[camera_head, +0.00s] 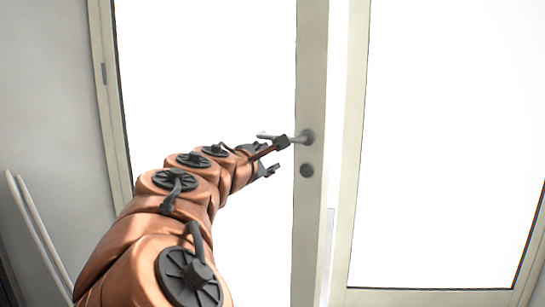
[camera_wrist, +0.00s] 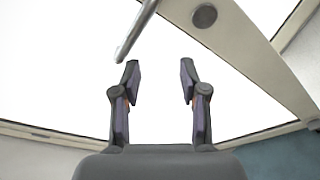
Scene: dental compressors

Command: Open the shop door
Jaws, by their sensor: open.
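The shop door is a glazed leaf with a cream frame (camera_head: 312,225); its stile also shows in the wrist view (camera_wrist: 250,55). A metal lever handle (camera_head: 301,137) points left from the stile, with a round dark lock (camera_head: 307,170) below it. My gripper (camera_head: 277,156) is open and empty beside the lever. In the head view its upper finger overlaps the lever. In the wrist view the lever (camera_wrist: 136,30) ends just beyond the left fingertip of my gripper (camera_wrist: 158,73), not between the fingers. I cannot tell whether they touch.
A narrow pale strip (camera_head: 338,130) shows between the door's stile and the glazed panel frame (camera_head: 356,130) at right; the leaf looks slightly ajar. A hinge (camera_head: 103,74) is on the left frame. Pale curved rails (camera_head: 40,235) stand by the grey wall (camera_head: 50,100) at left.

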